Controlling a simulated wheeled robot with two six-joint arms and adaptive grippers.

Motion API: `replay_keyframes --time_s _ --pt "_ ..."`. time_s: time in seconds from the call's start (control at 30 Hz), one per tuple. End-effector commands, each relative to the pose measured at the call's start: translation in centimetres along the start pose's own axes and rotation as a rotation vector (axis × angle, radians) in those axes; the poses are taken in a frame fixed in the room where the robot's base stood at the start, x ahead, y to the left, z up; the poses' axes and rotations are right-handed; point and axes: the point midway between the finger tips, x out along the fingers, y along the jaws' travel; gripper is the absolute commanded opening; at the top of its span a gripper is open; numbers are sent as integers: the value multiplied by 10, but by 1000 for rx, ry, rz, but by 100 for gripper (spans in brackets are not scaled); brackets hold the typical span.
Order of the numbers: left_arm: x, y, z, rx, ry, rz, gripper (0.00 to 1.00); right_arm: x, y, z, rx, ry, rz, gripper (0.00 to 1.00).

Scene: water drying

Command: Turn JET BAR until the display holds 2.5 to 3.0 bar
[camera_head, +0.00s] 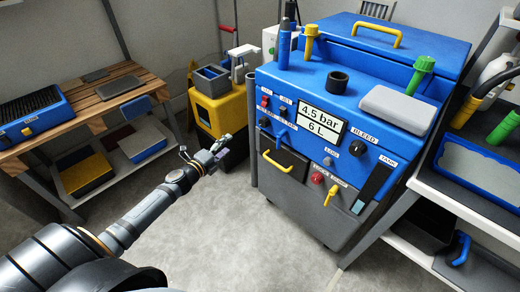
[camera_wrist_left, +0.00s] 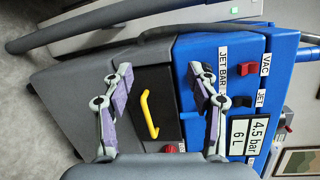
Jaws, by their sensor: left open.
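The blue machine (camera_head: 300,85) has a white display (camera_head: 319,114) reading 4.5 bar and 6 L; the display also shows sideways in the left wrist view (camera_wrist_left: 244,137). The JET BAR label (camera_wrist_left: 223,62) is on the blue panel. A dark knob beside it is partly covered by a finger in the left wrist view; in the head view the black knob (camera_head: 265,123) sits at the panel's left. My left gripper (camera_head: 218,148) is open and empty, left of the machine and apart from it in the head view. My right gripper is out of view.
A yellow handle (camera_head: 277,161) is on the dark drawer front below the panel. A yellow bucket cart (camera_head: 220,108) stands behind my left gripper. A wooden bench (camera_head: 104,96) is at left, a shelf at right. The floor between is clear.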

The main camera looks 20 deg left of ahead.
Motion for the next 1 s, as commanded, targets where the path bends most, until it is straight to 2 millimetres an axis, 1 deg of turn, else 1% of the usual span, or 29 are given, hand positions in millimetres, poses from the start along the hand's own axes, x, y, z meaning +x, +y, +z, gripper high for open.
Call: replay_keyframes --time_s 0.03,0.1,0.2,0.27,0.47,0.57,0.67,0.7,0.8,0.9,1.0 --pt "7 -7 -16 105 47 -64 59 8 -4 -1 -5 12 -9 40" --pt "8 -35 -32 223 97 -133 59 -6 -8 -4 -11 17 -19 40" --pt "7 -58 -45 316 132 -187 59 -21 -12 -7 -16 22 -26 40" --pt "6 -64 -48 337 141 -199 59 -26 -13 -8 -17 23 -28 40" --pt "9 -71 -46 334 136 -204 59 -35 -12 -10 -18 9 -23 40" --pt "16 -75 -46 333 132 -207 59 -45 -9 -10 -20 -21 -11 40" --pt "28 -78 -49 329 133 -204 59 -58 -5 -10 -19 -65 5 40" --pt "33 -78 -51 327 137 -200 59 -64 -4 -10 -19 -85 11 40" --pt "59 -82 -55 324 135 -203 59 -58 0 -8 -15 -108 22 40" --pt "80 -82 -59 326 136 -201 59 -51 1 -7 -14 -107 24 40" --pt "94 -82 -62 327 136 -199 59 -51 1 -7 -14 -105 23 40"
